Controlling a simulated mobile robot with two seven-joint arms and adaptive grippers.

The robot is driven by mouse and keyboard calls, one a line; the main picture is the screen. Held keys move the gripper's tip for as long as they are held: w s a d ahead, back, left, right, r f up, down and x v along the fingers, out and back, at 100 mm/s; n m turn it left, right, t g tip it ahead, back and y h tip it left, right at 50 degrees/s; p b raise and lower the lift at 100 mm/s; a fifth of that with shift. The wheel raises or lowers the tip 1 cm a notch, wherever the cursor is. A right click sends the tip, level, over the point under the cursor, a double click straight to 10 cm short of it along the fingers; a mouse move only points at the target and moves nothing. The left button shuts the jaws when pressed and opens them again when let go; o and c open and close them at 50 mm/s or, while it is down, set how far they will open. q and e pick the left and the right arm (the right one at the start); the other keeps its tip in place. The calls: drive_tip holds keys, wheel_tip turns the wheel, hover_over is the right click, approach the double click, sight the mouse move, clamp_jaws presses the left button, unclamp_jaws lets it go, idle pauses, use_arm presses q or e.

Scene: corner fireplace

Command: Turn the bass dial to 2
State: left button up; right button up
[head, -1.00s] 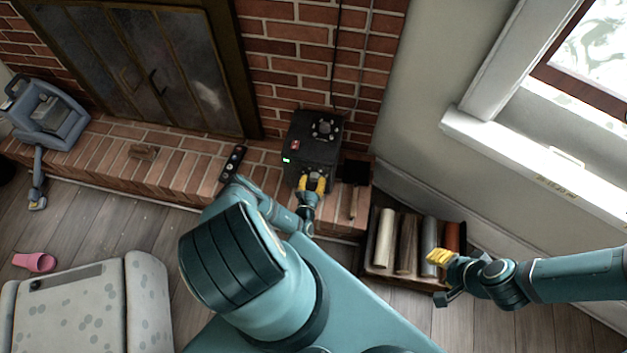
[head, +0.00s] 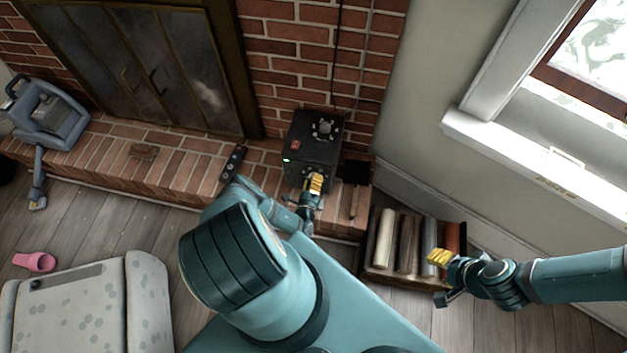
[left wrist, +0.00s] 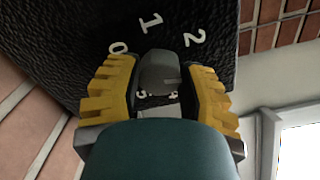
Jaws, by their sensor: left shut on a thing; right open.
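The black box with the controls (head: 300,128) stands on the brick hearth against the wall. The left wrist view shows its dark textured face (left wrist: 60,25) with the white numerals 0, 1 and 2 around a grey dial (left wrist: 160,70). My left gripper (head: 315,184) is at the front of the box. In the left wrist view its yellow fingers (left wrist: 160,90) are shut on the dial, one on each side. Numerals below the dial are partly hidden, and I cannot tell which number the dial points to. My right gripper (head: 438,270) is open and empty, away from the box.
A dark remote (head: 232,163) lies on the brick hearth (head: 185,165) left of the box. A crate of rolls or logs (head: 375,275) stands on the floor to the right. A spotted grey seat (head: 90,305) and a pink cup (head: 34,262) are at lower left.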

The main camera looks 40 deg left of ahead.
use_arm(q)
drive_tip(key=n, duration=0.4)
drive_tip(key=shift+a+r, duration=0.1)
drive_tip(key=shift+a, duration=0.15)
drive_tip(key=shift+n, duration=1.7)
drive_tip(key=shift+a, duration=0.1)
drive_tip(key=o, duration=1.2)
drive_tip(key=shift+d, duration=0.2)
drive_tip(key=shift+a+r, duration=0.1)
drive_tip(key=shift+r, duration=4.85)
